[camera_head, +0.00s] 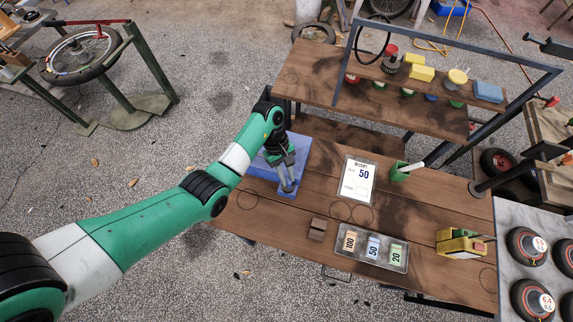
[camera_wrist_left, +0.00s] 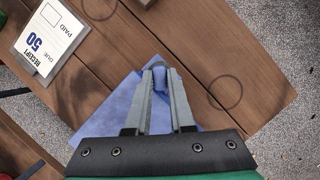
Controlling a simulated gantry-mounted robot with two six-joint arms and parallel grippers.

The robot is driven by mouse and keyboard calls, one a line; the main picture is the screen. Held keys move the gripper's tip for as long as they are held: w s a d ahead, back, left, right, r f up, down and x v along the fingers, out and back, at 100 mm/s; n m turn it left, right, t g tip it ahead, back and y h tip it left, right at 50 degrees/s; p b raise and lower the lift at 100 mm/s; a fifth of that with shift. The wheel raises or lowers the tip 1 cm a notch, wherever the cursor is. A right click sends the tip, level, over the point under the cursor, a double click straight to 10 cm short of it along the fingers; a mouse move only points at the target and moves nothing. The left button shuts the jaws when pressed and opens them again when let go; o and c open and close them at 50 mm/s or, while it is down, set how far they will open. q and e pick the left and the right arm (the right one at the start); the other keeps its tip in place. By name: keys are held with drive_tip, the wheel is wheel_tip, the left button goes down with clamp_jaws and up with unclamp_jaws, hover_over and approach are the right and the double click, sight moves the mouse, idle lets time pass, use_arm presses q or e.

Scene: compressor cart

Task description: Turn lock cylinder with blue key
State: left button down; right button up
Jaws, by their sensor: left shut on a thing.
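A blue cloth (camera_head: 262,171) lies at the left end of the wooden bench (camera_head: 325,243). My left gripper (camera_head: 289,187) points down over it. In the left wrist view the two grey fingers (camera_wrist_left: 159,76) close on a raised fold of the blue cloth (camera_wrist_left: 112,108). The rest of the cloth spreads flat on the planks around and under the fingers. I make out no blue key and no lock cylinder in either view. My right gripper is not in view.
A receipt board (camera_head: 358,181) reading 50, a green cup (camera_head: 399,172), a small brown block (camera_head: 318,229), a tray of number cards (camera_head: 401,264) and a yellow object (camera_head: 460,243) stand on the bench. A raised shelf (camera_head: 320,75) is behind. Bare planks lie between.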

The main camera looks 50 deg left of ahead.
use_arm(q)
drive_tip(key=shift+w+f+m+b, duration=0.1)
drive_tip(key=shift+f+m+b, duration=0.05)
drive_tip(key=shift+m+b, duration=0.4)
drive_tip(key=shift+m+g+b, duration=0.6)
drive_tip(key=shift+m+b, duration=0.4)
drive_tip(key=shift+m, duration=0.45)
drive_tip(key=c, duration=0.7)
unclamp_jaws()
drive_tip(key=shift+r, duration=0.2)
